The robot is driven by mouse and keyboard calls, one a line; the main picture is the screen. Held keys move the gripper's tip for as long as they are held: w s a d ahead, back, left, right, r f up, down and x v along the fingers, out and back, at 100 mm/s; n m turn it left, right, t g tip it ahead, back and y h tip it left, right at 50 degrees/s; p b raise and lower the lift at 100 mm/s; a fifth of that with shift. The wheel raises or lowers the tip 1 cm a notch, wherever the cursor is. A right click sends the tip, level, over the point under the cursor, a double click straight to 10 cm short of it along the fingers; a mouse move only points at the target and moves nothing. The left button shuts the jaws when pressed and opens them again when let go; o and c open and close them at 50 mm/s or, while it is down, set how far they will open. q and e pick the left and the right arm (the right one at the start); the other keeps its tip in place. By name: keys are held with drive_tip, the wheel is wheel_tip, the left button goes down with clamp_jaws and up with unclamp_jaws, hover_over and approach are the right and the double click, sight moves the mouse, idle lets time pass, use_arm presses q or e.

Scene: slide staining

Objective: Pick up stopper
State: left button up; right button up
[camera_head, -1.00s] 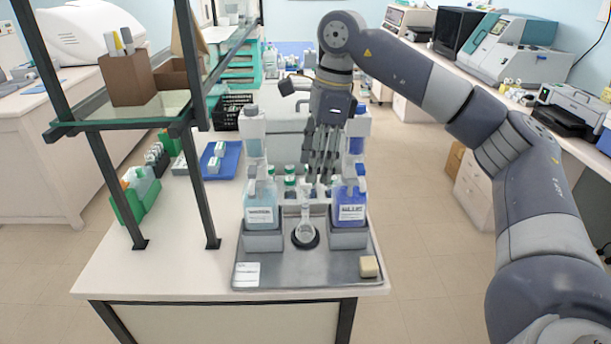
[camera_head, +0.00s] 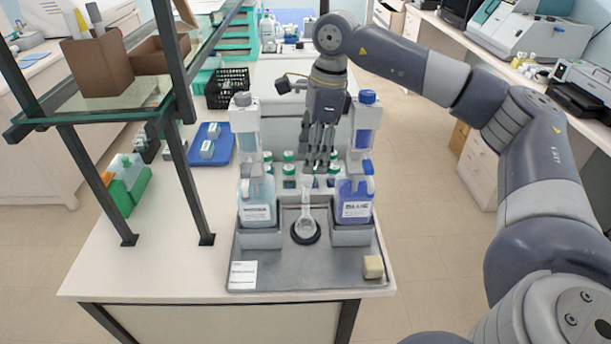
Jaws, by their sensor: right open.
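My right gripper (camera_head: 320,160) hangs with its fingers pointing down, between the two tall bottles and seen just above the clear flask's neck. It is open and holds nothing that I can see. The clear flask (camera_head: 306,226) stands in a black ring on the grey metal tray (camera_head: 300,272). I cannot clearly make out a stopper. A small beige block (camera_head: 373,267) lies at the tray's front right corner, and I cannot tell whether it is the stopper. My left gripper is not in view.
Several green-capped bottles (camera_head: 289,170) stand behind. A glass shelf (camera_head: 100,105) on dark posts is at left. The table's front left is clear.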

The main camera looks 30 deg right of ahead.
sight(306, 175)
drive_tip(key=f, duration=0.1)
drive_tip(key=f+p, duration=0.1)
drive_tip(key=a+f+p, duration=0.1)
drive_tip(key=f, duration=0.1)
drive_tip(key=shift+w+f, duration=0.1)
drive_tip(key=shift+w, duration=0.25)
drive_tip(key=shift+a+f, duration=0.1)
drive_tip(key=shift+f, duration=0.35)
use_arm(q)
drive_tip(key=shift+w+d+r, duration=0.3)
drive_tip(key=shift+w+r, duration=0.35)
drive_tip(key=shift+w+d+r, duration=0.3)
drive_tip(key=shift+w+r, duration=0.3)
use_arm(e)
drive_tip(key=shift+w, duration=0.1)
drive_tip(key=c, duration=0.7)
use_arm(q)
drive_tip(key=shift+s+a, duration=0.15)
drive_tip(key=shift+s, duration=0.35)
use_arm(e)
drive_tip(key=shift+c, duration=0.5)
